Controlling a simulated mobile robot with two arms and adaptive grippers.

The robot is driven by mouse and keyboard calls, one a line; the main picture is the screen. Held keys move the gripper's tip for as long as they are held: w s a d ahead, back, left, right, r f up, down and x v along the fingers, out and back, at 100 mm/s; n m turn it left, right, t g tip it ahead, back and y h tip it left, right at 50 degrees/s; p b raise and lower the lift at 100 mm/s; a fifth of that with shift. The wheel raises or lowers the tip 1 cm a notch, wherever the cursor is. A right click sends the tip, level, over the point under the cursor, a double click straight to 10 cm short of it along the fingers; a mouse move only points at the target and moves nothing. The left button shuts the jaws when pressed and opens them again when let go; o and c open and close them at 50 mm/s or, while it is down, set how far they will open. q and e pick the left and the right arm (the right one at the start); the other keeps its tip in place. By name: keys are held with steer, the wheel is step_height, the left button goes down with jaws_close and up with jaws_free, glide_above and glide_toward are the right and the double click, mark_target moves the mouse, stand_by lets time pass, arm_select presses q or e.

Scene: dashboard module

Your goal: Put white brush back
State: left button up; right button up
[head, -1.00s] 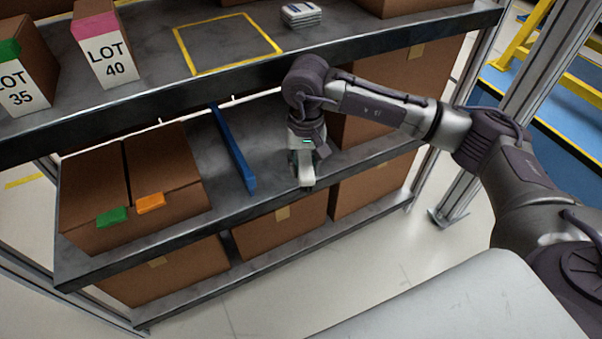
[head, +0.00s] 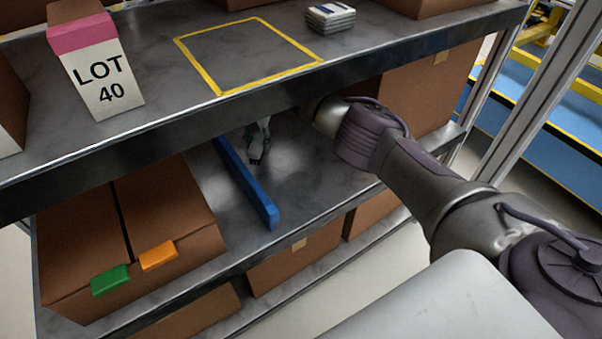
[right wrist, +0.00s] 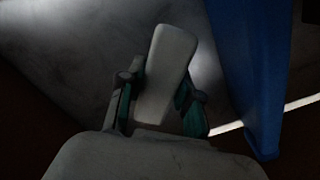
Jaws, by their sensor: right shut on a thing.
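The white brush (right wrist: 168,65) shows in the right wrist view as a pale, smooth, elongated block between my fingers. My right gripper (right wrist: 160,88) is shut on it. In the head view my right gripper (head: 257,150) is low over the middle shelf (head: 310,185), partly hidden under the upper shelf's front edge. It is just right of the blue divider (head: 245,182). I cannot make out the brush in the head view, nor tell whether it touches the shelf. My left gripper is not in view.
The blue divider also stands close on the right in the right wrist view (right wrist: 245,65). Cartons (head: 165,205) with green and orange tags fill the shelf's left side. The upper shelf (head: 160,130) overhangs, with an empty yellow-outlined square (head: 222,93) and a white stack (head: 330,18).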

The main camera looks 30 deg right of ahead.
steer(key=shift+w, duration=0.25)
steer(key=shift+s+d, duration=0.2)
steer(key=shift+d, duration=0.05)
steer(key=p, duration=0.2)
glide_above(320, 182)
steer(key=shift+w+a, duration=0.15)
steer(key=shift+a, duration=0.05)
steer(key=shift+s+d+f, duration=0.1)
steer(key=shift+s+d, duration=0.1)
steer(key=shift+s, duration=0.1)
step_height(320, 182, down, 3)
steer(key=shift+a+r, duration=0.1)
steer(key=shift+w+f, duration=0.15)
steer(key=shift+f, duration=0.15)
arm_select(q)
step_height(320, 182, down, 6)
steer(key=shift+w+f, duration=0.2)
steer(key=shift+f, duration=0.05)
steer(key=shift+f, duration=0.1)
